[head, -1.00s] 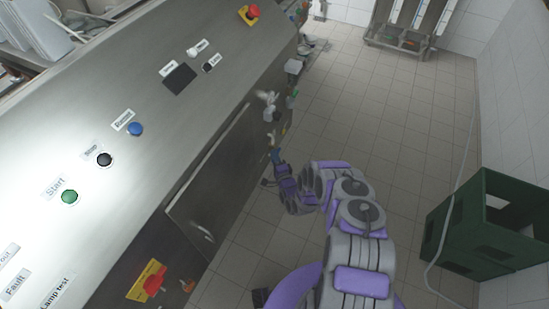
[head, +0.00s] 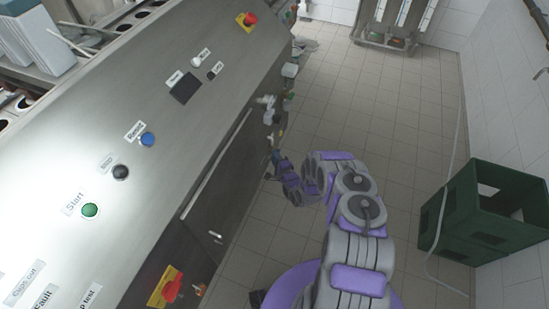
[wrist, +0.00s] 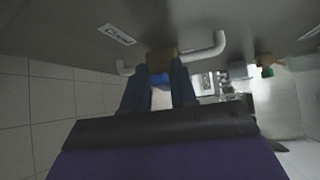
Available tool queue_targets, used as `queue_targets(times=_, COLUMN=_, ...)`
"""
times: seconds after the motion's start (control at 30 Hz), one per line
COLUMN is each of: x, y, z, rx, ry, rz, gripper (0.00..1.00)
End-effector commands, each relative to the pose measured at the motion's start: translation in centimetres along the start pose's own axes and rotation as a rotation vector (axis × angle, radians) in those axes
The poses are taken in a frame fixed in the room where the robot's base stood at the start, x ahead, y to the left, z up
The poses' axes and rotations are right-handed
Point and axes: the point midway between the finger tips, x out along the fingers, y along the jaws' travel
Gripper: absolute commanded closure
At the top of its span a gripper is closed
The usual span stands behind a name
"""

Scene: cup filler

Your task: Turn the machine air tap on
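In the wrist view, a small tap with a brass-coloured body (wrist: 163,60) and a blue part (wrist: 160,80) sits on the machine's side, beside a pale bent pipe (wrist: 207,50). The two dark fingers of my gripper (wrist: 161,76) stand apart, one on each side of the blue part. I cannot tell whether they touch it. In the head view my gripper (head: 278,158) is at the machine's right side, small and partly merged with the fittings there. The tap's handle position is not clear.
The steel machine panel (head: 150,100) carries a green start button (head: 90,210), a blue button (head: 147,139) and a red switch on yellow (head: 172,290). A green crate (head: 490,215) stands on the tiled floor at right. Floor between is clear.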

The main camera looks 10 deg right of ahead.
Motion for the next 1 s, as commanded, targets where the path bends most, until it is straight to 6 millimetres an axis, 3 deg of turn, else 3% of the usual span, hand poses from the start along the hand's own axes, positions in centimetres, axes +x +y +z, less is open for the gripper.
queue_targets(times=0.13, x=0.0, y=-0.1, z=0.0, rx=0.003, ry=-0.004, rz=-0.003, gripper=0.58)
queue_targets(times=0.4, x=-0.2, y=-0.2, z=0.0, rx=0.004, ry=-0.007, rz=-0.005, gripper=0.58)
queue_targets(times=0.57, x=-1.3, y=-0.3, z=0.2, rx=0.0, ry=-0.008, rz=-0.006, gripper=0.58)
queue_targets(times=1.0, x=-9.9, y=-0.1, z=-0.1, rx=0.005, ry=-0.003, rz=0.0, gripper=0.58)
